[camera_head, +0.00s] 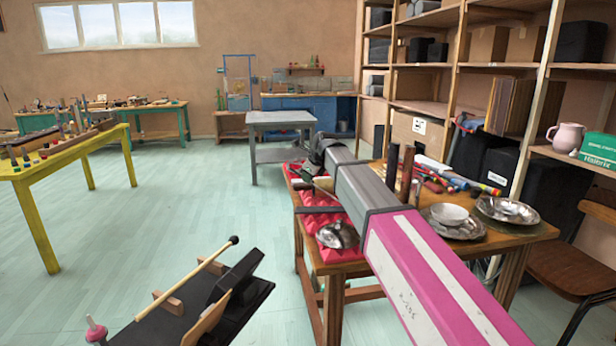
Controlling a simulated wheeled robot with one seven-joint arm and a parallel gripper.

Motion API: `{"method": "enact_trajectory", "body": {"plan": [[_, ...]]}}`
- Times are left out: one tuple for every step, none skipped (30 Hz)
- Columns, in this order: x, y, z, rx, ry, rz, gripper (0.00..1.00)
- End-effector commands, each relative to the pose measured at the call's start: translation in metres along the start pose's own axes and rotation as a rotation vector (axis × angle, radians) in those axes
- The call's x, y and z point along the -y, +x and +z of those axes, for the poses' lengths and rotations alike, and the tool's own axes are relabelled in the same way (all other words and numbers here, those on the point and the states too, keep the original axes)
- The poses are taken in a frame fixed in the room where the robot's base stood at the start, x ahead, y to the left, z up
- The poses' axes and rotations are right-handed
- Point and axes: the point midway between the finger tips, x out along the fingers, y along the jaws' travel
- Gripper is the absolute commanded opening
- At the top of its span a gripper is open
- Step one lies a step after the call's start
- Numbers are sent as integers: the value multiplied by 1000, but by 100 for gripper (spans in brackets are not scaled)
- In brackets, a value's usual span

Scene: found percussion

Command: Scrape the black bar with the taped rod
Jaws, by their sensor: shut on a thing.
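My arm reaches from the lower right over the wooden table. A dark bar (318,210), apparently the black bar, lies on the red padded cloth (340,256) just below and nearer than the gripper. My arm partly covers this area, and I cannot tell whether rod and bar touch.
A metal lid-like dish (338,236) sits near the bar. Metal bowls (458,222) and several coloured rods (432,176) lie right of my arm. A dark stand with a mallet (190,276) is in the left foreground.

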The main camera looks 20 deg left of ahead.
Motion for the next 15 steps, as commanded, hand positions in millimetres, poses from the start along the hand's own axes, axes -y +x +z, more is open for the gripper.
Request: {"method": "enact_trajectory", "body": {"plan": [[0, 1, 0, 0, 0, 0, 0], [0, 1, -1, 0, 0, 0, 0], [0, 2, -1, 0, 0, 0, 0], [-1, 2, -1, 0, 0, 0, 0], [-1, 3, -1, 0, 0, 0, 0], [-1, 3, -2, 0, 0, 0, 0], [-1, 4, -2, 0, 0, 0, 0], [-1, 4, -2, 0, 0, 0, 0], [-1, 4, -2, 0, 0, 0, 0], [-2, 5, -3, 0, 0, 0, 0], [-2, 5, -3, 0, 0, 0, 0], [-2, 6, -3, 0, 0, 0, 0], [-2, 6, -4, 0, 0, 0, 0], [-2, 7, -4, 0, 0, 0, 0], [-2, 7, -4, 0, 0, 0, 0]]}}
